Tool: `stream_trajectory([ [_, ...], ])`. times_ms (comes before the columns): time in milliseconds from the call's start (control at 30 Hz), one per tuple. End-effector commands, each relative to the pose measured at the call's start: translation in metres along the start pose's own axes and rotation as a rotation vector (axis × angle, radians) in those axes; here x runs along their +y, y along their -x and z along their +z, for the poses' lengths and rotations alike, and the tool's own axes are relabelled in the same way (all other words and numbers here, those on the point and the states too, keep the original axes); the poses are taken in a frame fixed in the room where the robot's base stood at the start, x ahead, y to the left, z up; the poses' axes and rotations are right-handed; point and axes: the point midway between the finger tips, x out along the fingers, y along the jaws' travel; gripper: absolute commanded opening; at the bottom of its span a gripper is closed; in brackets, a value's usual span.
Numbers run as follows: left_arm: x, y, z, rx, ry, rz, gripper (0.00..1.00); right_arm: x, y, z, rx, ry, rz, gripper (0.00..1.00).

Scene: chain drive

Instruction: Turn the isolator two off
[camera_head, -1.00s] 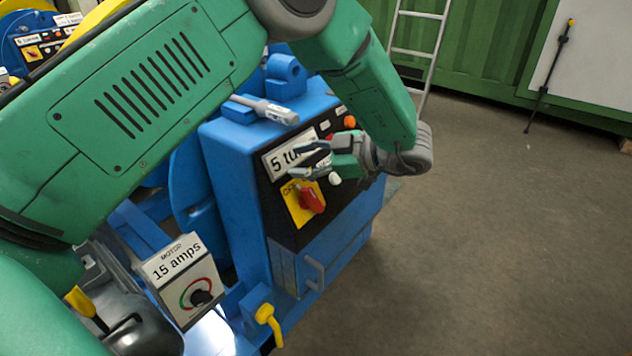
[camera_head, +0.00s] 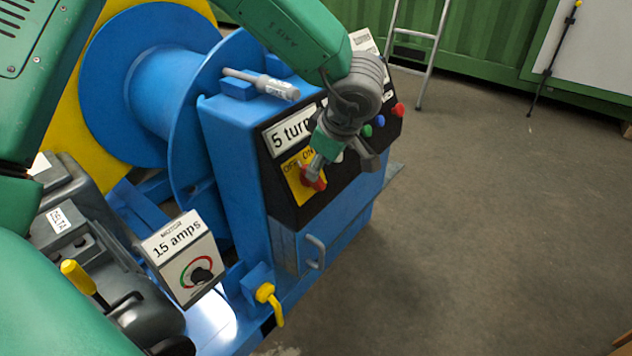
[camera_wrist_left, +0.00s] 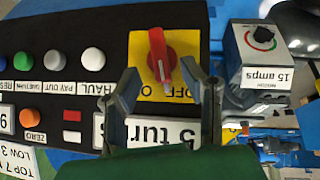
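A red rotary switch (camera_head: 317,182) sits on a yellow plate (camera_head: 299,192) marked OFF and ON, on the black panel of the blue machine. No "two" label can be read on it. My left gripper (camera_head: 342,166) is in front of the panel, and one finger partly covers the switch in the head view. In the left wrist view, the gripper (camera_wrist_left: 160,77) is open, with its fingertips apart on either side of the red handle (camera_wrist_left: 160,58). Contact with the handle cannot be told. My right gripper is out of view.
Several coloured buttons (camera_wrist_left: 58,58) line the panel beside the switch. A "15 amps" motor box (camera_head: 186,262) stands lower left. A grey-handled tool (camera_head: 262,83) lies on the machine's top. Open floor (camera_head: 480,230) lies to the right.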

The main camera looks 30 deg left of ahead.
Motion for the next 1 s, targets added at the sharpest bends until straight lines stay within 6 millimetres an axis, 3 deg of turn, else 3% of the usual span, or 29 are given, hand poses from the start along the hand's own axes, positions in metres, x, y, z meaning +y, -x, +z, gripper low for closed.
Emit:
stream_trajectory([
  [33, -0.001, -0.013, 0.001, 0.001, 0.001, -0.003, 0.36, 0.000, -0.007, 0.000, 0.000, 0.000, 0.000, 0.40],
  [233, 0.000, -0.037, 0.000, 0.001, 0.001, -0.001, 0.36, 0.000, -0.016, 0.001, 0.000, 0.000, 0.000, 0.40],
  [633, 0.000, -0.044, -0.001, 0.001, 0.001, 0.000, 0.36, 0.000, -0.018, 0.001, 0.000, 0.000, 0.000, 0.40],
  [667, 0.000, -0.044, -0.001, 0.001, 0.001, 0.000, 0.33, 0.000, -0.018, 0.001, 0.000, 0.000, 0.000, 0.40],
  [700, 0.000, -0.044, -0.001, 0.001, 0.001, 0.000, 0.19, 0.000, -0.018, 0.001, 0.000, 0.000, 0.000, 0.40],
  [767, 0.000, -0.044, -0.001, 0.001, 0.001, 0.000, 0.00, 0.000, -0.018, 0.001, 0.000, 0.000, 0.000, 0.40],
  [1000, 0.000, -0.044, -0.001, 0.001, 0.004, 0.003, 0.00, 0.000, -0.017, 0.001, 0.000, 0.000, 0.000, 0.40],
])
